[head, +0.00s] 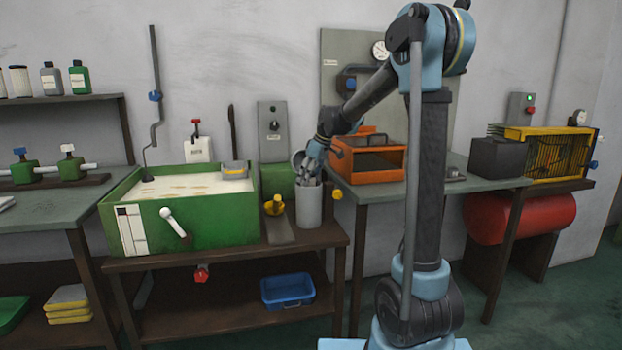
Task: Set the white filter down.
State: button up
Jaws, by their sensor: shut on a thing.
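My gripper (310,179) points down at the mouth of an upright grey cylinder (310,207) on the right part of the low brown bench. It is shut on the white filter, which is mostly hidden by the fingers and the cylinder's rim. Only small pale patches show between the fingers, so its shape and how deep it sits in the cylinder cannot be told. A round grey lid-like part (298,159) shows just behind the gripper.
A white cylinder (20,82) and bottles stand on the left shelf.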

jog(key=shift+f, duration=0.1)
jog(key=o, duration=1.6)
jog(key=shift+c, duration=0.2)
jog(key=v, duration=1.2)
jog(key=s+d+f+m+h, duration=0.1)
jog(key=s+d+f+m, duration=0.1)
jog(key=s+d+f, duration=0.3)
jog(key=s+d+m, duration=0.2)
jog(key=s+d, duration=0.1)
jog(key=s, duration=0.5)
jog(key=s+d+f+m+h, duration=0.1)
jog(key=s+d+f, duration=0.25)
jog(key=s, duration=0.25)
jog(key=s+d+f+m+h, duration=0.1)
jog(key=s+d+f+m, duration=0.2)
jog(key=s+f, duration=0.5)
jog(key=s+d+f+m, duration=0.4)
jog(key=s+d+f, duration=0.2)
jog(key=s, duration=0.5)
notch_tip(320, 180, down, 2)
jog(key=shift+s+d+f+h, duration=0.2)
jog(key=shift+s+d+h, duration=0.1)
jog(key=shift+h, duration=0.1)
